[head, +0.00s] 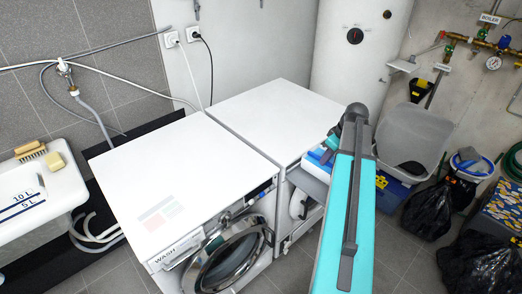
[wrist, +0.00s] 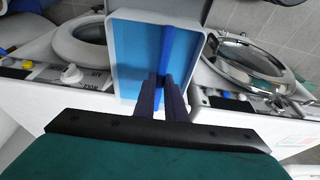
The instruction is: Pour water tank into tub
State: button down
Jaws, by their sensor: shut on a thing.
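The water tank (wrist: 158,14) is a pale grey box with light and darker blue inside, in the middle of the wrist view. My gripper (wrist: 166,80) is shut on a blue part of it, between two dark fingers. In the head view a blue and white part of the tank (head: 319,156) shows just left of my arm, beside the right machine; my gripper is hidden there. A white basin (head: 35,190) marked 10 L and 5 L, which looks like the tub, stands at the far left. I cannot tell whether the tank is fully clear of the machine.
A washer with a round door (head: 228,258) and a second white-topped machine (head: 272,112) stand side by side. A brush (head: 30,150) and a sponge lie on the basin's edge. A grey bin (head: 411,130), black bags (head: 428,207) and a white boiler (head: 360,60) are at the right and back.

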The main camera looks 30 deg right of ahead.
jog(key=w+a+r+n, duration=0.1)
jog(key=w+a+r, duration=0.25)
jog(key=a, duration=0.35)
jog(key=w+a+r+n, duration=0.1)
jog(key=w+a+r, duration=0.2)
jog(key=w+a, duration=0.35)
jog(key=w+a+r+n, duration=0.1)
jog(key=w+a+r, duration=0.15)
jog(key=a, duration=0.55)
jog(key=a+r+m+b, duration=0.1)
jog(key=a+r+m, duration=0.2)
jog(key=a, duration=0.8)
jog(key=s+a+r+m+h+b, duration=0.1)
jog(key=a+r+m, duration=0.2)
jog(key=a, duration=0.9)
jog(key=shift+s, duration=0.2)
jog(key=shift+s, duration=0.1)
